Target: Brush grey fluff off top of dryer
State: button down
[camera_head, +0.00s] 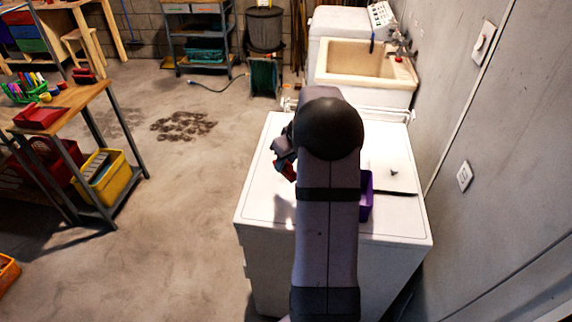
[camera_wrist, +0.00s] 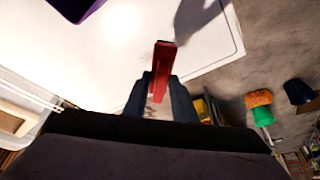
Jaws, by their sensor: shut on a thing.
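The white dryer (camera_head: 262,200) stands in the middle of the head view, its top partly hidden by my arm. A small dark tuft (camera_head: 393,173), perhaps the fluff, lies on the right part of the top. My gripper (camera_head: 284,158) is over the left part of the top. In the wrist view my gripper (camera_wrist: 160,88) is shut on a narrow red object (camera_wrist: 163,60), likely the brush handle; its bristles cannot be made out. The white top (camera_wrist: 115,45) lies beyond it, with a dark shadow on it.
A purple bin (camera_head: 366,196) stands on the dryer top right of my arm; its edge shows in the wrist view (camera_wrist: 75,8). A utility sink (camera_head: 365,65) is behind, a wall close on the right. A workbench (camera_head: 60,106) stands left across open floor.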

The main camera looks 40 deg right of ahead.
jog(key=shift+s+a+f+p, duration=0.2)
jog(key=shift+a+f+p, duration=0.15)
jog(key=shift+f+p, duration=0.2)
jog(key=shift+s+a+f+p, duration=0.15)
jog(key=shift+a+f+p, duration=0.25)
jog(key=shift+p, duration=0.1)
jog(key=w+f+p, duration=0.1)
jog(key=w+d+f+p, duration=0.1)
jog(key=w+p, duration=0.1)
jog(key=shift+w+d, duration=0.15)
jog(key=shift+d, duration=0.05)
jog(key=w+d, duration=0.1)
jog(key=w, duration=0.1)
jog(key=shift+w+d, duration=0.35)
jog(key=shift+d, duration=0.05)
jog(key=w+d+r, duration=0.1)
jog(key=w+r, duration=0.1)
jog(key=r, duration=0.1)
jog(key=shift+w+d, duration=0.15)
jog(key=shift+d, duration=0.25)
